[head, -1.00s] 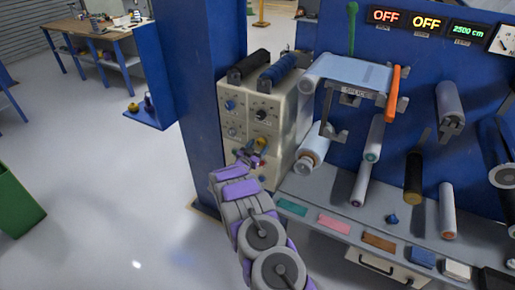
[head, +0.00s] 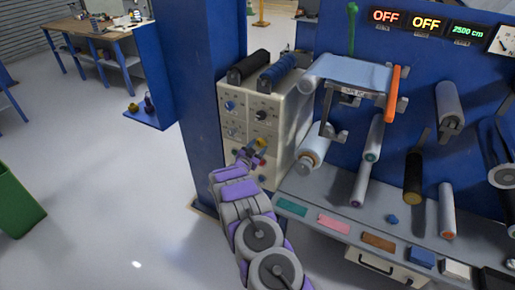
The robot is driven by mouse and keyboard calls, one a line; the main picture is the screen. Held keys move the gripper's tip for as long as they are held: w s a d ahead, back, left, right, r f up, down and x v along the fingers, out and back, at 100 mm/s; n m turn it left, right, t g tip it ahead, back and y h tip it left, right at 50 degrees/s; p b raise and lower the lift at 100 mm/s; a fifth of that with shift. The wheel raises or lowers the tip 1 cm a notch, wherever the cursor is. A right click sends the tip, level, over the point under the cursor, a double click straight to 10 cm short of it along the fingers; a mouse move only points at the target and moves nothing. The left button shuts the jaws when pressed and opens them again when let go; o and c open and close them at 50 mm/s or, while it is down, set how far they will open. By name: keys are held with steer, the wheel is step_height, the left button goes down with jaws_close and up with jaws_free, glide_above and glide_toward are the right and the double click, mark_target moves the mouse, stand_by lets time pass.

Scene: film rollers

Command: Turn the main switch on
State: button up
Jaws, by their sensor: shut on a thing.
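The beige control box (head: 237,112) stands beside the blue pillar, with several dark knobs on its front. The exact angle of the knob is too small to read. The left sign (head: 386,16) reads OFF in red, and the middle sign (head: 426,22) reads OFF in yellow.
Rollers, including a white roller (head: 312,158), are to the right of the box. A grey shelf (head: 340,205) with coloured blocks runs below them. The blue pillar (head: 205,100) stands close on the left. The floor further left is open, with a green bin (head: 15,200) at the edge.

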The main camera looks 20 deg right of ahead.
steer(key=m+b, duration=0.1)
steer(key=m, duration=0.5)
steer(key=shift+f, duration=0.1)
steer(key=m+b, duration=0.3)
steer(key=m, duration=0.2)
steer(key=shift+m, duration=0.4)
steer(key=o, duration=1.1)
steer(key=shift+c, duration=0.2)
steer(key=p+v, duration=0.3)
steer(key=v, duration=1.4)
steer(key=shift+a, duration=0.2)
steer(key=shift+s, duration=0.15)
